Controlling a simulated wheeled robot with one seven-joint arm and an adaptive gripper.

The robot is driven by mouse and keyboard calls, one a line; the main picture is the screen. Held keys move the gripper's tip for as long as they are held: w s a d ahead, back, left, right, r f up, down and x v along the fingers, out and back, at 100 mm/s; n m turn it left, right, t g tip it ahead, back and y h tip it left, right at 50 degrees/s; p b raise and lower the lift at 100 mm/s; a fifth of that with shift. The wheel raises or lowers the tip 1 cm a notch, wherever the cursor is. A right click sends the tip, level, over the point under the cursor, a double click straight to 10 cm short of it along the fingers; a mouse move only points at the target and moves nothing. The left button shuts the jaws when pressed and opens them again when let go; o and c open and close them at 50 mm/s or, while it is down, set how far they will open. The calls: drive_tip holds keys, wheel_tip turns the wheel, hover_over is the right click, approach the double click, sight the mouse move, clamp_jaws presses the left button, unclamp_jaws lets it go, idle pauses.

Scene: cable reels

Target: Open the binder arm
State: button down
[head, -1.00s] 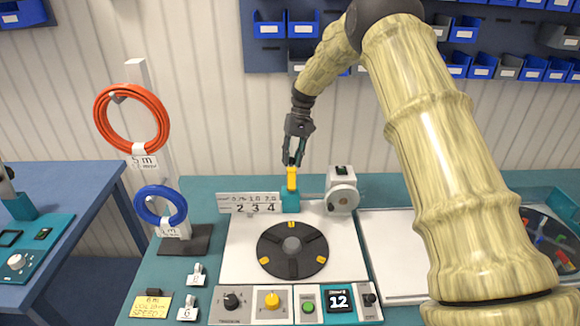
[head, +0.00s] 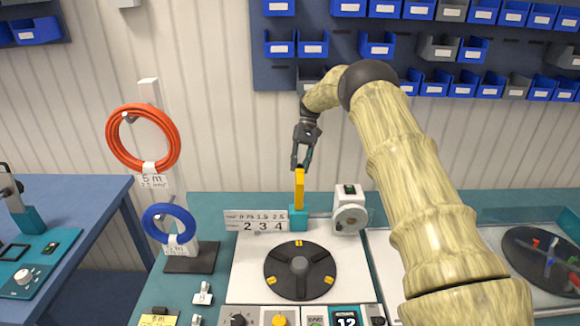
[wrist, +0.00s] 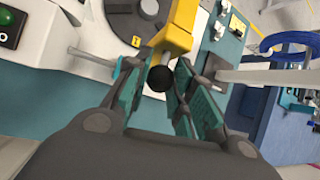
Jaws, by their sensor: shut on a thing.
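The binder arm (head: 299,188) is a yellow bar standing about upright on its teal block (head: 299,219) behind the turntable. My gripper (head: 301,164) is at the top end of the bar, pointing down. In the wrist view the yellow arm (wrist: 180,28) ends in a black knob (wrist: 160,79) between the teal-padded fingers (wrist: 157,92). My gripper is shut on the binder arm at this knob end. The exact finger contact is partly hidden in the head view.
The black turntable (head: 300,283) with yellow clips lies in front. A grey-white unit (head: 350,211) stands right of the block, a number plate (head: 256,221) left. Red (head: 142,138) and blue (head: 169,222) cable coils hang at left. Blue bins line the wall behind.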

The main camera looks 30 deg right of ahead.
drive_tip(key=shift+s+d+f, duration=0.15)
drive_tip(key=shift+f, duration=0.4)
drive_tip(key=c, duration=1.2)
unclamp_jaws()
drive_tip(key=shift+d, duration=0.1)
drive_tip(key=shift+w+d+f, duration=0.15)
drive_tip(key=shift+w, duration=0.2)
drive_tip(key=shift+a+r, duration=0.2)
drive_tip(key=shift+r, duration=0.3)
drive_tip(key=shift+d+f+v, duration=0.1)
drive_tip(key=shift+d+v, duration=0.05)
drive_tip(key=shift+v, duration=1)
drive_tip(key=shift+d+f+v, duration=0.1)
drive_tip(key=shift+d+v, duration=0.05)
drive_tip(key=shift+v, duration=1)
drive_tip(key=shift+d+f+v, duration=0.1)
drive_tip(key=shift+d+v, duration=0.05)
drive_tip(key=shift+v, duration=1)
drive_tip(key=shift+w, duration=0.15)
